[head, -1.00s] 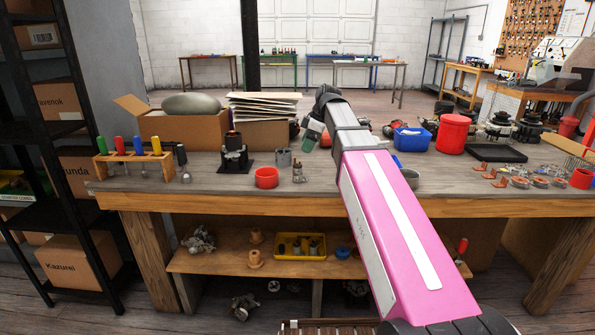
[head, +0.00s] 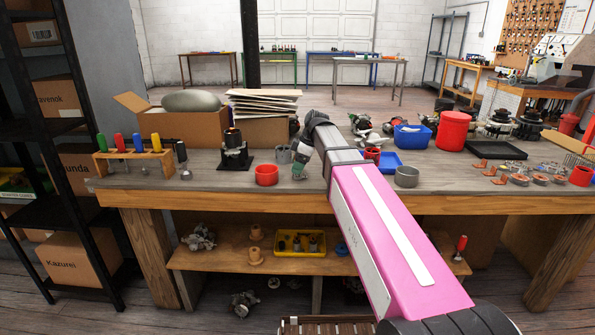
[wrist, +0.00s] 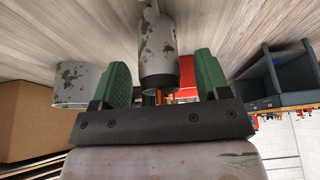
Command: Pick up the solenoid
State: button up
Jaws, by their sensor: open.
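The solenoid (wrist: 157,50) is a worn grey cylinder with rust-brown patches and copper-coloured studs at the end facing my gripper. In the wrist view it appears between the two green fingers of my gripper (wrist: 162,82), with a gap on each side. The fingers are open and hold nothing. In the head view my gripper (head: 300,162) points down, low over the workbench (head: 225,182), between a grey cup (head: 283,155) and my arm. My gripper largely hides the solenoid there, so I cannot tell how deep it sits between the fingers.
The grey cup also shows close beside one finger in the wrist view (wrist: 72,86). A red cup (head: 266,175) stands to the left in front. A black stand (head: 236,160) and cardboard box (head: 185,130) lie further left. A blue tray (head: 388,162) is to the right.

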jog(key=shift+f, duration=0.1)
jog(key=c, duration=1.2)
jog(key=shift+r, duration=0.45)
notch_tip(320, 180, up, 3)
jog(key=shift+r, duration=0.1)
jog(key=s+a+r, duration=0.2)
jog(key=a, duration=0.1)
jog(key=s+a+r, duration=0.2)
jog(key=a, duration=0.1)
jog(key=s+a+r, duration=0.2)
jog(key=a+r, duration=0.1)
jog(key=shift+s+a, duration=0.25)
jog(key=shift+a, duration=0.15)
